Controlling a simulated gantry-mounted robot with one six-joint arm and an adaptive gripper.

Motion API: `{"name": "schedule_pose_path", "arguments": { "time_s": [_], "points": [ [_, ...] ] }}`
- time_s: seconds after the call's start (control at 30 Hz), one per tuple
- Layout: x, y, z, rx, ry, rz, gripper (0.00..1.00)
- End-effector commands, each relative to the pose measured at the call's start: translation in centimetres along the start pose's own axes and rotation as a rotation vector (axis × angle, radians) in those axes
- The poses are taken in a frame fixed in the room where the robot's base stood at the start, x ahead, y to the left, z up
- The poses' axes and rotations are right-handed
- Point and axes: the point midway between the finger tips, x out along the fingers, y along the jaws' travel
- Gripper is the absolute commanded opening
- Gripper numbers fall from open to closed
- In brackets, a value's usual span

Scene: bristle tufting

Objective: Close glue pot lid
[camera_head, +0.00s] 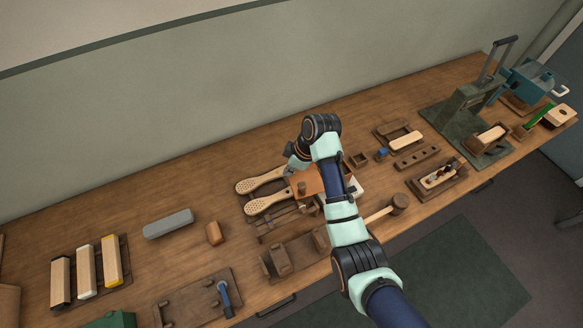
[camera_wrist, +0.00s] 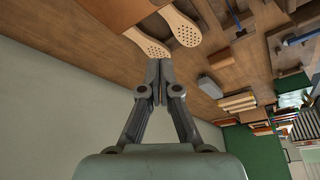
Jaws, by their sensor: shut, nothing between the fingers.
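My gripper (camera_head: 289,169) is shut and empty, with its two fingertips together in the wrist view (camera_wrist: 159,78). It is over the middle of the bench, near the perforated wooden brush backs. An orange-brown flat panel (camera_head: 312,181), possibly the glue pot lid, shows beside my gripper and is partly hidden by my arm. A brown flat-sided piece (camera_wrist: 117,10) at the top edge of the wrist view may be the same panel. I cannot clearly make out the pot or how far its lid is open.
Two perforated brush backs (camera_head: 262,181) lie left of the panel. A mallet (camera_head: 398,203) lies to the right, and a lever press (camera_head: 470,105) stands farther right. A grey block (camera_head: 168,223) lies on the left. The back strip of the bench is mostly clear.

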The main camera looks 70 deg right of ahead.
Motion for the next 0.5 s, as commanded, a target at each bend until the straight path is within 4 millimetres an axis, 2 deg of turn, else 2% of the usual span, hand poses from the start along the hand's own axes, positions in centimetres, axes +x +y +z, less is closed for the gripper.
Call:
{"name": "schedule_pose_path", "arguments": {
  "time_s": [0.1,0.23,0.4,0.5],
  "points": [
    [2.9,-0.1,0.1,0.001,-0.002,-0.003,0.0],
    [5.4,-0.1,0.2,0.001,-0.002,-0.002,0.0],
    [4.4,0.0,3.0,0.003,-0.001,0.001,0.0],
    [4.2,0.0,3.6,0.002,-0.001,0.001,0.0]
  ]
}}
